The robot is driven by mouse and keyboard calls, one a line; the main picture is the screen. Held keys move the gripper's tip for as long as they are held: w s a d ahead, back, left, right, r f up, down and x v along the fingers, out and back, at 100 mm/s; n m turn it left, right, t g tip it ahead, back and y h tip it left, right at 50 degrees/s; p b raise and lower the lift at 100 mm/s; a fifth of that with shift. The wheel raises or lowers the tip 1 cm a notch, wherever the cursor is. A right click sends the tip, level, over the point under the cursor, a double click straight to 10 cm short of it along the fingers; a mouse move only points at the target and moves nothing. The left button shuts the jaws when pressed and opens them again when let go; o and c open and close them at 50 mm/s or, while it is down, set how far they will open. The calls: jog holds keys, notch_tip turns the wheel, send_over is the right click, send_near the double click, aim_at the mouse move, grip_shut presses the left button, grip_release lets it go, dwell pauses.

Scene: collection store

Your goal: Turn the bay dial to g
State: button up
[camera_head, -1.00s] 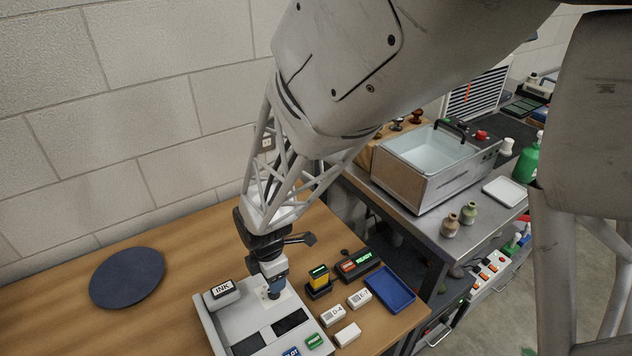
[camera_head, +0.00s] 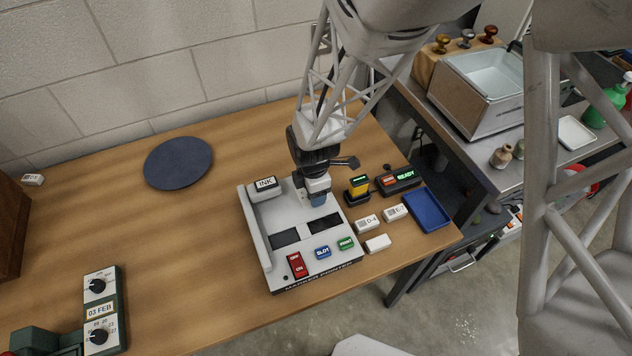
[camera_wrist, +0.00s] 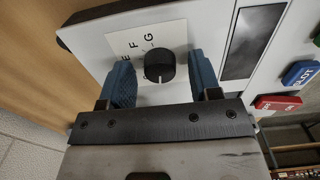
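The bay dial (camera_wrist: 159,66) is a round black knob on a white label lettered E, F and G, in the wrist view. A small light mark shows near its lower edge; I cannot tell which letter its pointer faces. My gripper (camera_wrist: 162,80) is open, with one blue finger on each side of the knob and a visible gap on both sides. In the head view my gripper (camera_head: 316,198) is over the back right part of the grey marker printer (camera_head: 258,232), pointing down and hiding the dial there.
The printer carries an INK block (camera_head: 265,184), a red switch (camera_head: 297,265), a blue SLOT button (camera_head: 323,252) and a green button (camera_head: 345,243). A yellow-and-black block (camera_head: 358,190), a READY display (camera_head: 398,181) and a blue tray (camera_head: 428,210) stand to the right. A date stand (camera_head: 100,310) is front left.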

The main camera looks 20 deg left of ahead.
jog(key=c, duration=0.9)
